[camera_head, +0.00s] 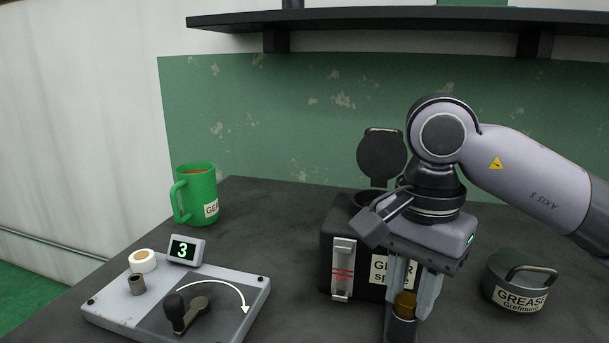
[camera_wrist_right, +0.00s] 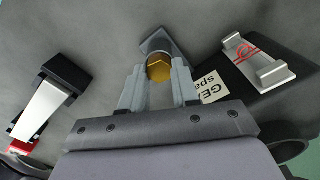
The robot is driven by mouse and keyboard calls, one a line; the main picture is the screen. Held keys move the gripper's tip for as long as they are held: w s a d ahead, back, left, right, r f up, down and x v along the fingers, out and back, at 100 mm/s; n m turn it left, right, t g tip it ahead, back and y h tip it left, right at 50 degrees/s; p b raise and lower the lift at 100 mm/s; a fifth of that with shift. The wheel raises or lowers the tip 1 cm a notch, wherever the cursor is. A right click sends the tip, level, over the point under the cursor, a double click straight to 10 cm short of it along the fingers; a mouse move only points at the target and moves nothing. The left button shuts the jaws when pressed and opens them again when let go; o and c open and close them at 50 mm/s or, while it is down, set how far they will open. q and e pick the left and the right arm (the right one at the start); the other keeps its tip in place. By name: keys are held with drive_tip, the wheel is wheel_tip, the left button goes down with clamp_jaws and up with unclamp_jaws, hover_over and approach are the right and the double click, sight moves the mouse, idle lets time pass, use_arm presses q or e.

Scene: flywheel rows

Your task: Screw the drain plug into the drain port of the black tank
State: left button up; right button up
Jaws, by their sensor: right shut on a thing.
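The black tank (camera_head: 328,250) stands in the middle of the table, its round lid (camera_head: 382,155) tipped up. It carries a "GEAR" label and a pale sight gauge (camera_head: 343,268), which also shows in the wrist view (camera_wrist_right: 258,62). My right gripper (camera_head: 404,300) points down in front of the tank. Its fingers are shut on the brass drain plug (camera_head: 405,303), whose hex head shows between the fingertips in the wrist view (camera_wrist_right: 159,68). A dark cylindrical part sits just below the plug; I cannot tell whether they touch. The drain port is not clearly visible. My left gripper is out of view.
A green mug (camera_head: 196,194) stands at the back left. A grease pot (camera_head: 519,281) stands to the right. A shelf (camera_head: 400,19) runs overhead.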

drive_tip(key=m, duration=0.4)
drive_tip(key=shift+s+d+f+m, duration=0.1)
drive_tip(key=shift+s+d+m, duration=0.15)
drive_tip(key=shift+m, duration=0.15)
drive_tip(key=shift+m, duration=0.5)
drive_tip(key=m, duration=0.4)
clamp_jaws()
drive_tip(key=shift+s+f+b, duration=0.1)
drive_tip(key=shift+b, duration=0.2)
drive_tip(key=shift+m, duration=0.5)
drive_tip(key=m, duration=0.4)
drive_tip(key=shift+s, duration=0.2)
drive_tip(key=shift+f, duration=0.1)
